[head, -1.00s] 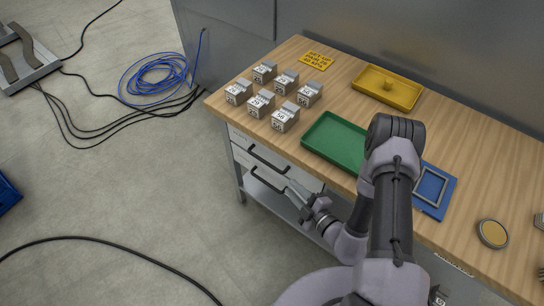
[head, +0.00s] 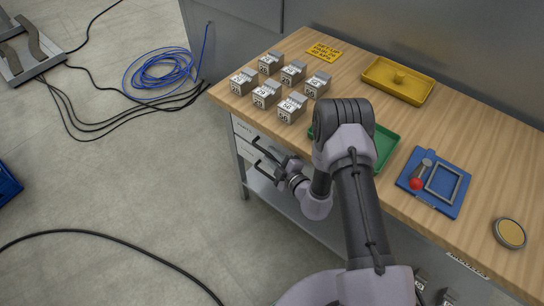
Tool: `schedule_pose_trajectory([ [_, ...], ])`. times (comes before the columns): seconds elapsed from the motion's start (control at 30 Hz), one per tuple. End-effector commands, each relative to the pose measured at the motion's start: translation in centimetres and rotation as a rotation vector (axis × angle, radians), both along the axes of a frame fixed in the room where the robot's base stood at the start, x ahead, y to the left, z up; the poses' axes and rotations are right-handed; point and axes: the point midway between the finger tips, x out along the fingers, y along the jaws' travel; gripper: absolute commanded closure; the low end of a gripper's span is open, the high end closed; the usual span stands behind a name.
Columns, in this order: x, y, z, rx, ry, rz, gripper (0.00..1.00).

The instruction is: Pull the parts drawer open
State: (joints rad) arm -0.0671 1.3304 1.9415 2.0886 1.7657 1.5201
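On the wooden bench stand several numbered grey blocks (head: 292,107), a green tray (head: 385,148), a yellow tray (head: 398,81), a blue fixture (head: 451,190) with a red knob, and a round tin (head: 510,233).

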Motion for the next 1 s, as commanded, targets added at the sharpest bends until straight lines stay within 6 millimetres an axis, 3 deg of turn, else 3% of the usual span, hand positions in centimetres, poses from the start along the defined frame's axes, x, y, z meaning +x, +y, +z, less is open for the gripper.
schedule_pose_trajectory([
  [0.07,-0.01,-0.01,0.01,0.000,0.000,0.000,0.78],
  [0.17,-0.02,-0.02,0.01,0.000,0.000,0.000,0.98],
  [0.2,-0.02,-0.02,0.01,0.000,0.000,0.000,1.00],
  [1.0,-0.05,-0.03,-0.01,-0.001,0.000,0.001,1.00],
])
